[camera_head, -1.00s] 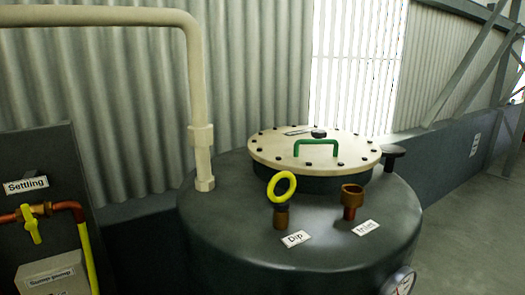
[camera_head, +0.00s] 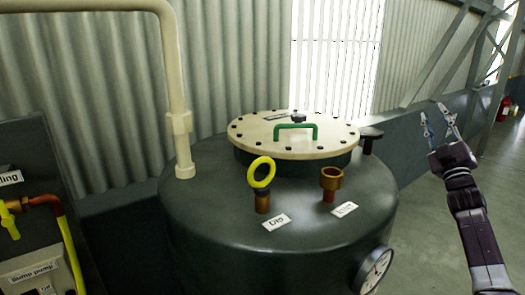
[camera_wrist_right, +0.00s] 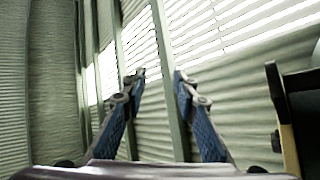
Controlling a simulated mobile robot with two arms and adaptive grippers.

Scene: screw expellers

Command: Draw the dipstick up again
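The dipstick's yellow ring handle (camera_head: 261,172) stands upright on the brown dip fitting (camera_head: 262,202) on top of the dark tank (camera_head: 215,225). A white "Dip" label (camera_head: 277,222) lies in front of it. The rod itself is hidden in the fitting. My right gripper (camera_head: 440,122) is raised at the right of the head view, well apart from the ring and pointing up. In the right wrist view its two blue-padded fingers (camera_wrist_right: 158,75) are apart with nothing between them. My left gripper is not in view.
Right of the ring stands an open brown inlet fitting (camera_head: 330,182) with its label. Behind is the cream lid (camera_head: 340,145) with a green handle (camera_head: 296,128). A gauge (camera_head: 374,271) sits on the tank's front. A cream pipe (camera_head: 178,90) rises at left.

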